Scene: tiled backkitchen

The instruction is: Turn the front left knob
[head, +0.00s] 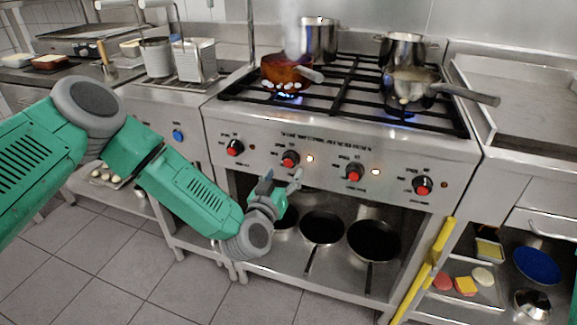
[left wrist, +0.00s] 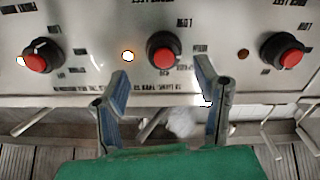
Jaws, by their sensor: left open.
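The stove front (head: 320,140) carries a row of red-capped black knobs: the leftmost knob (head: 235,147), the second knob (head: 290,159), the third knob (head: 354,172) and the rightmost knob (head: 423,185). Their labels are too small to read. My left gripper (head: 283,178) is open and empty, just below and in front of the second knob. In the left wrist view, which is upside down, the second knob (left wrist: 163,52) lies between and beyond the open fingers (left wrist: 162,74); no contact shows. The lights beside the second and third knobs are lit. My right gripper is not in view.
A brown pot (head: 287,72) and a steel pan (head: 410,84) stand over flames on the black grates. Dark pans (head: 322,228) lie on the shelf below the knobs. A yellow bar (head: 436,255) slants at the stove's lower right. The tiled floor (head: 110,270) is clear at lower left.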

